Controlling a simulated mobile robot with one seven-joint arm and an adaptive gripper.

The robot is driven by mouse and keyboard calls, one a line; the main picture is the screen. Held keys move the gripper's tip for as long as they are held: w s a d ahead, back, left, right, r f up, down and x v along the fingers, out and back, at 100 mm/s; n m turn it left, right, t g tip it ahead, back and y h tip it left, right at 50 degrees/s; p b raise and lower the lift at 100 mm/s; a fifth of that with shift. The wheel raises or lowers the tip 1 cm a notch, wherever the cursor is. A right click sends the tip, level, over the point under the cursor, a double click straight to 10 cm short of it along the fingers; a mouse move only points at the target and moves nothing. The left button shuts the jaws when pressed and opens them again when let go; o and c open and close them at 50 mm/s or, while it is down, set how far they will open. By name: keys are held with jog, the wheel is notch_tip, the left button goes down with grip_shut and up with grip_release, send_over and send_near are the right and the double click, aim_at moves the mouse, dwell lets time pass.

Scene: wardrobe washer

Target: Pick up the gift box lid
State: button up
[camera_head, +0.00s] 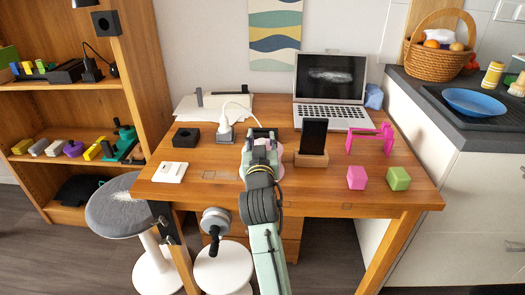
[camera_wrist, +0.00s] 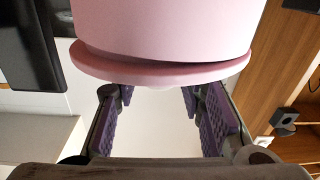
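The gift box is a round pink box. In the wrist view its pink body (camera_wrist: 165,25) fills the top, and the wider pink lid (camera_wrist: 160,72) shows as a rim below it, with a thin dark gap along part of the seam. In the head view the pink box (camera_head: 280,161) is mostly hidden behind my arm on the desk. My gripper (camera_head: 262,135) is over the box; in the wrist view (camera_wrist: 160,108) its purple-padded fingers are apart, just beyond the lid's face, with nothing visible between them. Contact with the lid cannot be told.
A phone on a wooden stand (camera_head: 313,138) is close right of my gripper. A charger with a white cable (camera_head: 225,133) is close left. A laptop (camera_head: 331,90), pink frame (camera_head: 370,139), pink cube (camera_head: 357,177) and green cube (camera_head: 398,178) are on the desk (camera_head: 210,190).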

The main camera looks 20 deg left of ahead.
grip_shut()
jog(key=shift+r, duration=0.1)
dwell(0.3)
